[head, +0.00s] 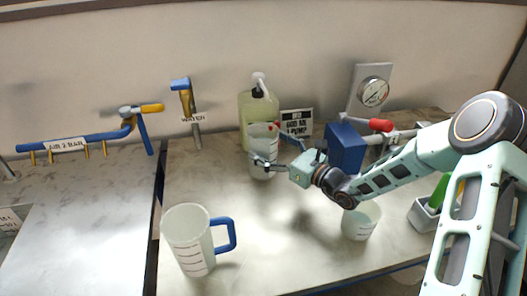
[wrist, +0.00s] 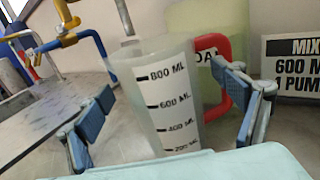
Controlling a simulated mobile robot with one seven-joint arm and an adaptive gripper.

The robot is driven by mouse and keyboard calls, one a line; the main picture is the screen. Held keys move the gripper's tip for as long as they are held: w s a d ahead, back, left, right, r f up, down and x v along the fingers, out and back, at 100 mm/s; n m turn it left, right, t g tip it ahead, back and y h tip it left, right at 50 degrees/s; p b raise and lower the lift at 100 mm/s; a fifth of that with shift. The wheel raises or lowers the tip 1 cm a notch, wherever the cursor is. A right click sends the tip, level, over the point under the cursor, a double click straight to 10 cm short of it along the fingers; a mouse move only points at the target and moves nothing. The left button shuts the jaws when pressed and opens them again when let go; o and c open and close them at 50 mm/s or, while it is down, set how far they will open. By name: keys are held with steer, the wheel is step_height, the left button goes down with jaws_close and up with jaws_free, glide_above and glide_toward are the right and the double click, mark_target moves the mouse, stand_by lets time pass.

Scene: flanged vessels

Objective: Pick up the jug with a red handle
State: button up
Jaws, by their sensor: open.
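The jug with a red handle (wrist: 168,110) is a translucent measuring jug with black millilitre marks, upright on the bench. In the head view this jug (head: 261,168) stands in front of the pump bottle. Its red handle (wrist: 226,100) is on its right side in the wrist view. My gripper (head: 270,152) is open at the jug. In the wrist view, one finger of my gripper (wrist: 168,88) is left of the jug and the other is right, near the handle. I cannot tell whether either finger touches it.
A yellowish pump bottle (head: 246,112) stands close behind the jug, beside a sign (head: 297,122). A blue-handled jug (head: 187,243) is at the front left. A smaller clear vessel (head: 361,221) stands below my arm. Blue pipework with a yellow lever (head: 152,108) is at left.

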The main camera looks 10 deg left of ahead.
steer(key=x, duration=0.3)
steer(key=shift+c, duration=0.5)
steer(key=c, duration=1.3)
steer(key=shift+r, duration=0.1)
steer(key=shift+c, duration=0.6)
steer(key=shift+r, duration=0.1)
